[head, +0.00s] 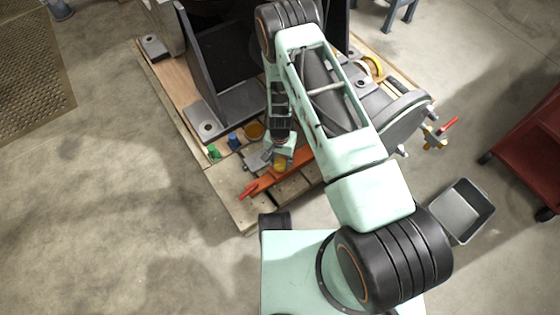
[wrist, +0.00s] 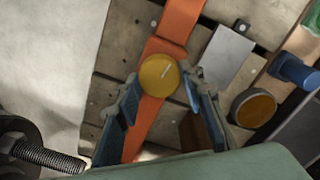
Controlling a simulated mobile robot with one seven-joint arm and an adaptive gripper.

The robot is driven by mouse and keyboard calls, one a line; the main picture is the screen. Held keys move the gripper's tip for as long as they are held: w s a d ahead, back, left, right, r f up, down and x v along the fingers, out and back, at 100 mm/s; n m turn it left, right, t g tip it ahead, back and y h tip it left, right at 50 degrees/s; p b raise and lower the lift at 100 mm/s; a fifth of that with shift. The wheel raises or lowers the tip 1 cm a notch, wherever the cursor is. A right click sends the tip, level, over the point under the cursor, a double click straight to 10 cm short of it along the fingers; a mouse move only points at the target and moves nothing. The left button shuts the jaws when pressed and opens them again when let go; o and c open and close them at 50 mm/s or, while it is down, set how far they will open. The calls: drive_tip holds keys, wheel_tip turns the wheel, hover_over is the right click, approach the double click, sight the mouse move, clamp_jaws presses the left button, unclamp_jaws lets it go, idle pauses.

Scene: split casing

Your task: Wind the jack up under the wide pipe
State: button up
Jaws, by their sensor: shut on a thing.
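My gripper (head: 281,152) is low over the near part of the wooden pallet in the head view. In the wrist view, its fingers (wrist: 160,92) stand either side of a round yellow cap (wrist: 158,73) and are shut on it. The yellow cap also shows under the gripper in the head view (head: 280,165). A long orange bar (wrist: 177,22) runs beneath the cap; it shows in the head view (head: 265,183) too. I cannot make out the jack's body or a wide pipe for certain; my arm covers much of the casing.
A green piece (head: 214,152), a blue piece (head: 235,140) and an amber round piece (head: 254,131) stand left of the gripper. A dark casing (head: 212,95) rises behind. A grey tray (head: 463,210) lies right of my arm.

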sight(280, 163)
drive_tip(key=shift+n, duration=0.6)
drive_tip(key=o, duration=1.2)
drive_tip(key=shift+c, duration=0.2)
drive_tip(key=shift+r, duration=0.1)
wheel_tip(280, 163, up, 12)
